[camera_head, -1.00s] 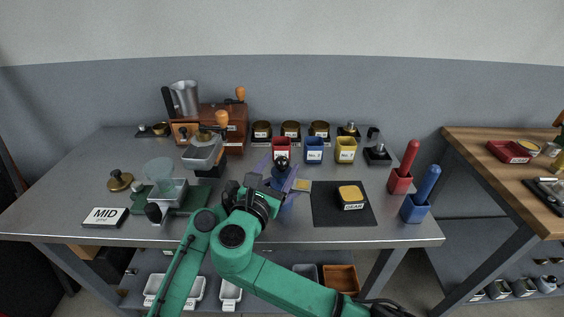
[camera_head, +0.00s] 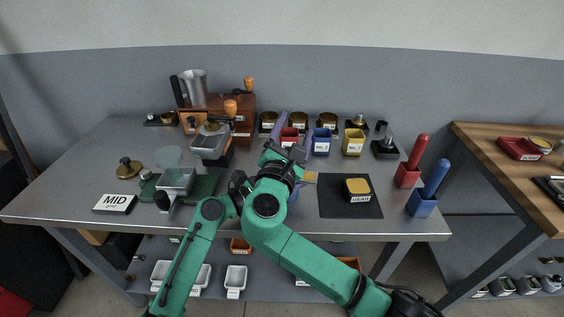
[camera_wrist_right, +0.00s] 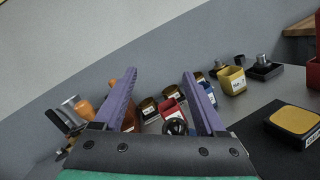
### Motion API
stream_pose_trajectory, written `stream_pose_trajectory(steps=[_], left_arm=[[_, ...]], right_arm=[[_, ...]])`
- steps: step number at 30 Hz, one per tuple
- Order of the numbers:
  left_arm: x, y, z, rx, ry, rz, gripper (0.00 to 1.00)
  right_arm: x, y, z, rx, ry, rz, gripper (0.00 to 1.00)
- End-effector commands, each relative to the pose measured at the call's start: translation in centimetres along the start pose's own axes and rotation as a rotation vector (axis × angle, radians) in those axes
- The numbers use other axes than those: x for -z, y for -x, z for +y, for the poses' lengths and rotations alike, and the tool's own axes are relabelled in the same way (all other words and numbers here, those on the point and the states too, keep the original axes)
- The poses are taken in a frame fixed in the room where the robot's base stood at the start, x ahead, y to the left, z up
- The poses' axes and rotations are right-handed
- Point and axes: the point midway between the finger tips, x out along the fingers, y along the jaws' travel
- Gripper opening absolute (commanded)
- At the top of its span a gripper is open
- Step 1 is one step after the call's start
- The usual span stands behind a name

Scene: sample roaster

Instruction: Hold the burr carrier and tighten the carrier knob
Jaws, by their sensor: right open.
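My right gripper (camera_head: 293,143) is open, with its purple fingers spread above the middle of the grey bench; they also show in the wrist view (camera_wrist_right: 160,100). A dark round knob (camera_wrist_right: 175,127), which looks like the carrier knob, is low between the fingers in the wrist view, apart from both. The burr carrier cannot be made out; my right arm covers that place in the head view. My left arm (camera_head: 195,250) rises from the lower left. Its gripper is hidden behind my right arm, apart from a purple bit that may be its finger (camera_head: 293,195).
Red (camera_head: 289,137), blue (camera_head: 321,141) and yellow (camera_head: 354,141) bins stand behind the gripper. A black mat (camera_head: 349,205) with a yellow-topped block (camera_head: 357,190) lies to the right. A green mat (camera_head: 203,187) bears a grey device on the left. Red and blue holders stand at the right edge.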

Motion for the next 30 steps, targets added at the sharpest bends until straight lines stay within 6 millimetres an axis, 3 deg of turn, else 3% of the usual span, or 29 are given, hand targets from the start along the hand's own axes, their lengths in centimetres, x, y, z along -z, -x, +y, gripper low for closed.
stream_pose_trajectory(steps=[1, 3, 5, 8, 11, 14, 16, 18, 22, 26, 30], left_arm=[[-0.2, 0.0, 0.0, -0.001, -0.001, -0.004, 0.00], [-0.2, 0.0, 0.0, -0.001, -0.001, -0.004, 0.00], [-0.2, 0.0, 0.0, 0.000, -0.001, -0.003, 0.00], [-0.1, 0.0, 0.0, 0.000, -0.001, -0.003, 0.00], [-0.1, 0.0, 0.0, 0.000, 0.000, -0.003, 0.00], [-0.1, 0.0, 0.0, 0.000, -0.001, -0.002, 0.00], [-0.1, 0.0, 0.0, 0.000, -0.001, -0.002, 0.00], [-0.1, 0.0, 0.0, 0.000, -0.001, -0.002, 0.00], [-0.1, 0.0, 0.0, 0.000, 0.000, -0.003, 0.00], [-0.1, 0.0, 0.0, 0.000, -0.001, -0.003, 0.00], [-0.1, 0.0, 0.0, 0.000, -0.001, -0.003, 0.00]], right_arm=[[-0.3, -2.6, 0.0, -0.087, -0.104, 0.029, 0.73], [-0.9, -5.6, 0.5, -0.213, -0.297, 0.119, 0.73], [-0.6, -7.0, 0.7, -0.304, -0.462, 0.244, 0.73], [1.4, -7.2, 0.1, -0.378, -0.740, 0.543, 0.73], [1.7, -6.3, -1.4, -0.348, -1.032, 0.862, 0.73], [0.1, -4.7, -3.6, -0.227, -1.331, 1.178, 0.73], [-1.2, -3.1, -5.5, -0.091, -1.520, 1.382, 0.73], [-0.8, -0.7, -8.3, 0.122, -1.689, 1.562, 0.73], [-0.8, 2.0, -11.7, 0.414, -1.896, 1.733, 0.73], [-0.7, 2.6, -11.8, 0.490, -1.950, 1.776, 0.73], [0.8, 2.4, -9.5, 0.486, -1.947, 1.779, 0.73]])
